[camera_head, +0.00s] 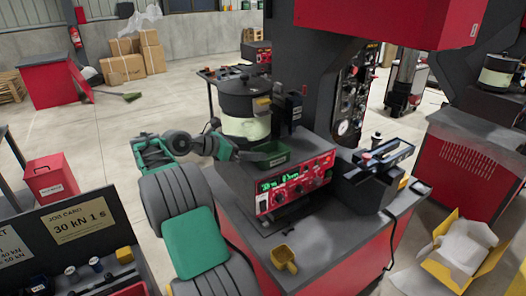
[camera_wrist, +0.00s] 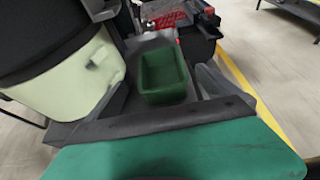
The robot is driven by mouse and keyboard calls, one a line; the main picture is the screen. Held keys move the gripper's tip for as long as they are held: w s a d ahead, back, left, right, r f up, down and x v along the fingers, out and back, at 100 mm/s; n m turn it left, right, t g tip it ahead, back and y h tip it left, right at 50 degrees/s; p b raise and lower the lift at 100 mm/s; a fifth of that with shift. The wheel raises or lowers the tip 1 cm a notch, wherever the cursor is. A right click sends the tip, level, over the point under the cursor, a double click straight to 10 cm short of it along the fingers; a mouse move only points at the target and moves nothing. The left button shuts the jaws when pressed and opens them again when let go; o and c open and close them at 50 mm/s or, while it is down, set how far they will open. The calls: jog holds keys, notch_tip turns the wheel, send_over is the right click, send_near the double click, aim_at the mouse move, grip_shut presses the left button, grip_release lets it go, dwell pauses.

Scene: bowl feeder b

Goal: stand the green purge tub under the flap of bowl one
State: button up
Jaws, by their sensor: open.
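The green purge tub (camera_head: 271,154) is a small open box with a pale label, upright on the dark deck at the foot of a feeder bowl (camera_head: 240,97) with a black top and cream lower part. A small tan piece (camera_head: 262,104), possibly the flap, sits on the bowl's right side above the tub. My gripper (camera_head: 250,154) reaches in from the left, close to the tub. In the wrist view the tub (camera_wrist: 163,75) looks empty and lies ahead between the spread fingers, with visible gaps on both sides. The cream bowl side (camera_wrist: 75,85) is close on the left.
A red control box (camera_head: 297,188) with a lit display stands in front of the tub. A dark linear unit (camera_head: 375,170) is to its right. A yellow scoop (camera_head: 284,258) lies on the grey bench top (camera_head: 325,235), which is otherwise mostly clear in front.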

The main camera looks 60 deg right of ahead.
jog(key=shift+w+a+r, duration=0.25)
jog(key=shift+a, duration=0.25)
jog(key=w+a+r+m+t+y, duration=0.1)
jog(key=w+a+m+t+y, duration=0.2)
jog(key=a, duration=0.7)
jog(key=w+a+r+m+t+y, duration=0.1)
jog(key=w+a+m+t, duration=0.25)
jog(key=a+t, duration=0.4)
jog(key=s+a+f+m+y, duration=0.2)
jog(key=s+a+f+y, duration=0.1)
jog(key=a, duration=0.7)
jog(key=s+a+f+m+y, duration=0.2)
jog(key=s+a, duration=0.4)
jog(key=a, duration=0.4)
jog(key=s+a+f+m+y, duration=0.3)
jog(key=s+a+f, duration=0.1)
jog(key=a, duration=0.6)
jog(key=shift+s+a+y, duration=0.25)
jog(key=shift+a+y, duration=0.05)
jog(key=shift+a, duration=0.1)
jog(key=shift+g, duration=0.25)
jog(key=shift+c, duration=0.2)
